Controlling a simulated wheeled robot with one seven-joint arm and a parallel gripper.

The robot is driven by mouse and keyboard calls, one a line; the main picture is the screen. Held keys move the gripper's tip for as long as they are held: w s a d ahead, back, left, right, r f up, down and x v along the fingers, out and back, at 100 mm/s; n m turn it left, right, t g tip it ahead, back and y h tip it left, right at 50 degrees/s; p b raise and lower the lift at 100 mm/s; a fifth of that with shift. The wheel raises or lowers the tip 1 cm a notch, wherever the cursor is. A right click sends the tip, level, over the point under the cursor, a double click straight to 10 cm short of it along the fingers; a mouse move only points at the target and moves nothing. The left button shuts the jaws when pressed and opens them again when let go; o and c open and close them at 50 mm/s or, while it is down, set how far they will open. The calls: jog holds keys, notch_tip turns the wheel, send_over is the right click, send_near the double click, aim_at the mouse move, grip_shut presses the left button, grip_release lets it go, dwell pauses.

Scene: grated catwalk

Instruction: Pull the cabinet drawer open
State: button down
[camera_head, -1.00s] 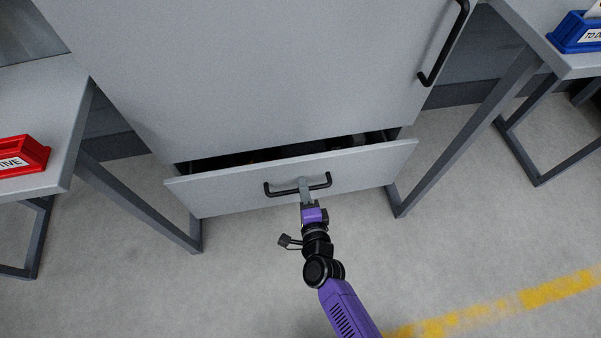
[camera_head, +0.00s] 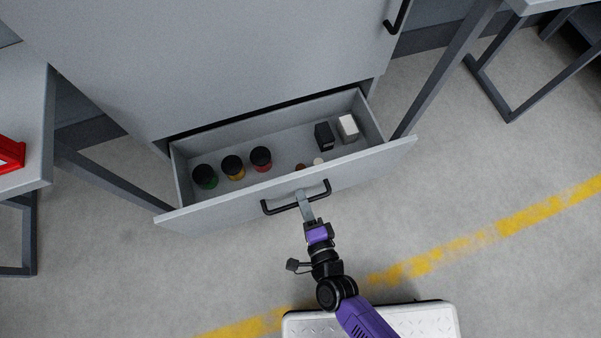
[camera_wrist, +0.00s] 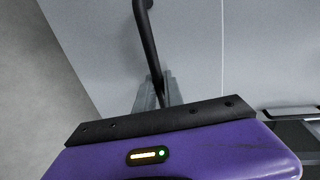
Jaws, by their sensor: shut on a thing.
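The grey cabinet (camera_head: 240,65) has its bottom drawer (camera_head: 235,207) pulled well out, with the inside showing. A black bar handle (camera_head: 275,211) is fixed to the drawer front, and it also shows in the wrist view (camera_wrist: 148,42). My gripper (camera_head: 303,199) is shut on this handle near its middle; in the wrist view the fingers (camera_wrist: 150,95) are around the bar. Inside the drawer are several dark-lidded jars, including green (camera_head: 205,176), yellow (camera_head: 233,167) and red (camera_head: 261,159) ones, a black box (camera_head: 324,136) and a white box (camera_head: 348,128). The drawer front hides part of some small items.
The cabinet door above has its own black handle (camera_head: 397,17). Grey tables stand at left (camera_head: 30,120) and right, with a red tray (camera_head: 10,153) on the left one.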

jog(key=c, duration=1.5)
grip_release()
jog(key=shift+o, duration=0.2)
jog(key=p+v, duration=0.1)
jog(key=v, duration=0.6)
jog(key=shift+s+p, duration=0.4)
jog(key=shift+d, duration=0.15)
